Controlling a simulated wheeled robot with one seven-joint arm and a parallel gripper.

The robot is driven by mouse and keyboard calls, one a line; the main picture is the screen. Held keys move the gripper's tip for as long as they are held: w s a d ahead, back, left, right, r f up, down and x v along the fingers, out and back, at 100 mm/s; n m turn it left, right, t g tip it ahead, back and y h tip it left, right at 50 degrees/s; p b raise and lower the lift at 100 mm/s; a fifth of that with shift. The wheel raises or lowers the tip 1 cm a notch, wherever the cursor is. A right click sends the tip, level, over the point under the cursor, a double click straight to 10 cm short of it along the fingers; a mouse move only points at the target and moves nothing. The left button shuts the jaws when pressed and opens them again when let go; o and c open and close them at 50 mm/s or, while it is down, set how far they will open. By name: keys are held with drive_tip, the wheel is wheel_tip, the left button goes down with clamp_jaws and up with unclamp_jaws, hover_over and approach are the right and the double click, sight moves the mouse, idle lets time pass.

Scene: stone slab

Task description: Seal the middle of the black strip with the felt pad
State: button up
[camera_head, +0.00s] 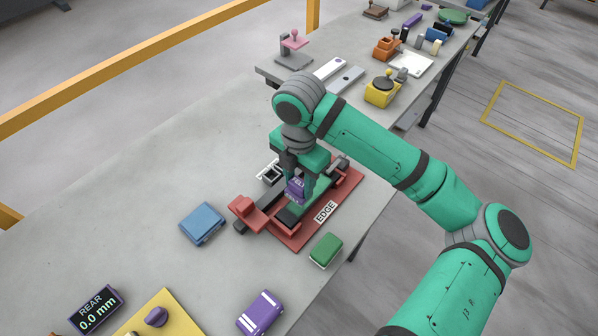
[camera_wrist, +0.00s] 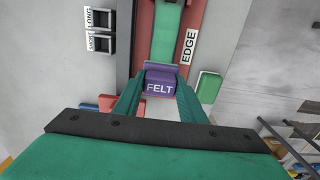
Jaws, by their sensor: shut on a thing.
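My gripper (camera_head: 299,190) is shut on the purple felt pad (camera_head: 294,188), above the red fixture (camera_head: 345,190) on the slab. In the wrist view the pad (camera_wrist: 160,79) reads FELT and sits between the green fingers of my gripper (camera_wrist: 160,90). A dark strip end (camera_head: 289,216) shows below and in front of the pad. In the wrist view a green strip (camera_wrist: 165,35) runs along the fixture beyond the pad. The pad and fingers hide the strip's middle. I cannot tell whether the pad touches it.
An EDGE label (camera_head: 325,211) lies on the fixture's right side. A blue block (camera_head: 202,223) stands left, a green block (camera_head: 326,249) and a purple block (camera_head: 259,312) in front. A REAR 0.0 mm display (camera_head: 96,309) stands front left. The slab's left side is mostly clear.

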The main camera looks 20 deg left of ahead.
drive_tip(key=shift+s+f, duration=0.1)
drive_tip(key=shift+f, duration=1.75)
drive_tip(key=shift+d+f, duration=0.15)
drive_tip(key=shift+f, duration=0.15)
drive_tip(key=shift+w+d, duration=0.15)
drive_tip(key=shift+w, duration=0.1)
drive_tip(key=shift+w+f, duration=0.1)
drive_tip(key=shift+f, duration=0.1)
drive_tip(key=shift+a, duration=0.3)
drive_tip(key=shift+r, duration=0.3)
drive_tip(key=shift+s+a+r, duration=0.15)
drive_tip(key=shift+s+r, duration=0.05)
drive_tip(key=shift+r, duration=0.8)
drive_tip(key=shift+s+d+r, duration=0.1)
drive_tip(key=shift+d+r, duration=0.05)
drive_tip(key=shift+r, duration=0.6)
drive_tip(key=shift+s+d+r, duration=0.1)
drive_tip(key=shift+r, duration=0.6)
drive_tip(key=shift+a+r, duration=0.1)
drive_tip(key=shift+r, duration=1.25)
drive_tip(key=shift+w, duration=0.1)
